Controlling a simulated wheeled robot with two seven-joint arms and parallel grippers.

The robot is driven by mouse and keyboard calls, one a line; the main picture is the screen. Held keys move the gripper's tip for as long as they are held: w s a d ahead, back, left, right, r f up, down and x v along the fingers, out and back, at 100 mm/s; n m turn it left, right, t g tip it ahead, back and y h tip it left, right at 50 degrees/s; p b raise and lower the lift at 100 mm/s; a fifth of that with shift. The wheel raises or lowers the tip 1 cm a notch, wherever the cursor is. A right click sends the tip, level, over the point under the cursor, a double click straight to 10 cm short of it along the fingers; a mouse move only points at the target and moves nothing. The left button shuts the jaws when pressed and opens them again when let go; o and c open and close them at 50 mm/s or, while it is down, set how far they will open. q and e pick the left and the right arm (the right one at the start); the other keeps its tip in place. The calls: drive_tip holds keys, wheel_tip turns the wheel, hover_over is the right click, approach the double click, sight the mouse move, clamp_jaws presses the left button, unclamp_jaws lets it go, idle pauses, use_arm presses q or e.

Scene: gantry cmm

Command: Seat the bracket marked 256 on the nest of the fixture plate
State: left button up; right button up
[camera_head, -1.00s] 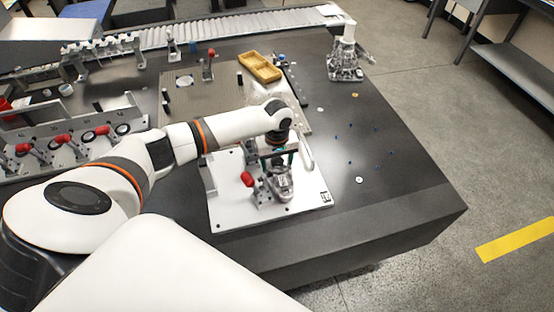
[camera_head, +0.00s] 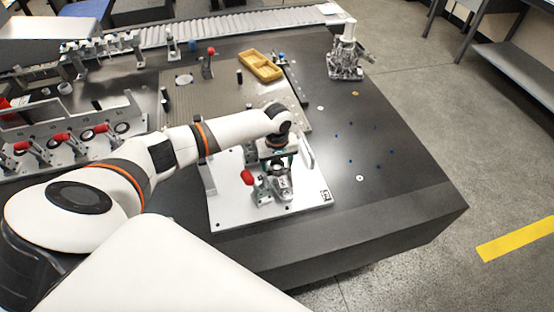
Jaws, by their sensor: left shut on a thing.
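The white fixture plate (camera_head: 300,204) lies on the dark table, with a red-handled toggle clamp (camera_head: 247,178) on it. My left gripper (camera_head: 279,168) is over the middle of the plate and points down. It is shut on a grey metal bracket (camera_head: 282,186), which is partly hidden by the gripper. The bracket is at the nest beside the clamp; I cannot tell whether it touches the nest. The number 256 is not readable. My right gripper is not in view.
Behind the plate is a perforated board (camera_head: 205,100) with a red-knobbed post (camera_head: 209,62) and a yellow tray (camera_head: 260,66). A row of red-handled clamps (camera_head: 62,138) stands at left. A metal part (camera_head: 345,62) stands at the back right. The right of the table is mostly clear.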

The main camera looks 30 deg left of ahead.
sight(277, 167)
use_arm(q)
drive_tip(key=o, duration=1.4)
drive_tip(key=shift+o, duration=0.2)
wheel_tip(277, 167, up, 12)
